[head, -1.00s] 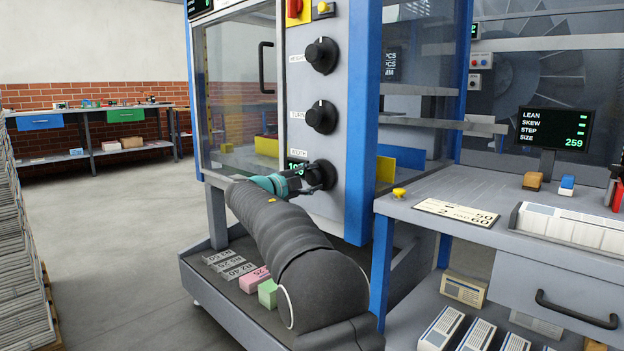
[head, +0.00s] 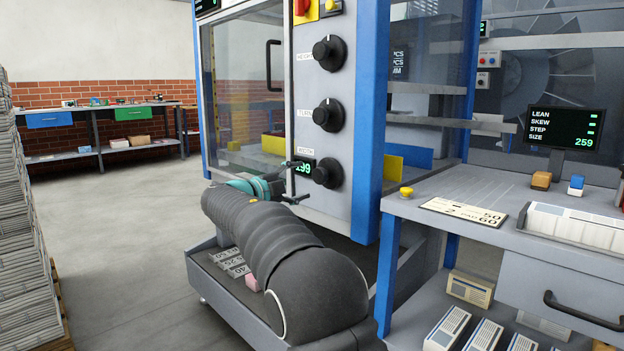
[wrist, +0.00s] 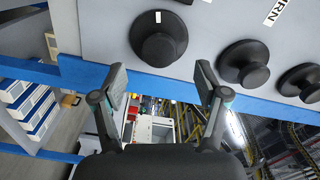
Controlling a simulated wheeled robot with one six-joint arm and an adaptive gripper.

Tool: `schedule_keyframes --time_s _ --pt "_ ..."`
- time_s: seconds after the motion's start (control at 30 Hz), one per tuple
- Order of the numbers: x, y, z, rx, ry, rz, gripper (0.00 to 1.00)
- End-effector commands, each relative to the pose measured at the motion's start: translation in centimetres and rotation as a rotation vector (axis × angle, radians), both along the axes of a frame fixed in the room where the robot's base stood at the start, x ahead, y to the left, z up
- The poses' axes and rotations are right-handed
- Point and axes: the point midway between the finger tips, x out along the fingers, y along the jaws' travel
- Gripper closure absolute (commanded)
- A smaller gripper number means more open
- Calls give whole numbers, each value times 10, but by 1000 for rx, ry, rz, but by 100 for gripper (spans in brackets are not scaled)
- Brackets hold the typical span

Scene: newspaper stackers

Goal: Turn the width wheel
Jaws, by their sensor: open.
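The width wheel (head: 327,172) is the lowest of three black knobs on the grey panel, under the label WIDTH. A small green display (head: 303,167) beside it ends in 99; its first digit is partly unclear. My gripper (head: 294,181) is open and empty, just left of the wheel and apart from it. In the wrist view the wheel (wrist: 159,45) lies beyond the two spread fingers (wrist: 160,78), roughly centred between them, with its white mark showing at the picture's top side. No finger touches it there.
The TURN knob (head: 327,115) and HEIGHT knob (head: 328,53) sit above the wheel. A blue post (head: 370,125) edges the panel. At right, a grey bench (head: 470,198) carries a yellow button (head: 406,190). A screen (head: 565,128) reads SIZE 259. Open floor lies at left.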

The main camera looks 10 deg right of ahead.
Motion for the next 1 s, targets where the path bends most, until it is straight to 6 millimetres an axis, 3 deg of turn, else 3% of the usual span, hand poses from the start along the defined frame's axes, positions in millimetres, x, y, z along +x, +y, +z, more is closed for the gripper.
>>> schedule_keyframes --time_s 0.1,0.3,0.73,1.0 --pt "-12 18 0 0 0 2 27" --pt "-24 34 0 0 1 1 27" --pt "-27 38 1 -1 1 0 27" --pt "-26 43 31 -8 15 8 27"
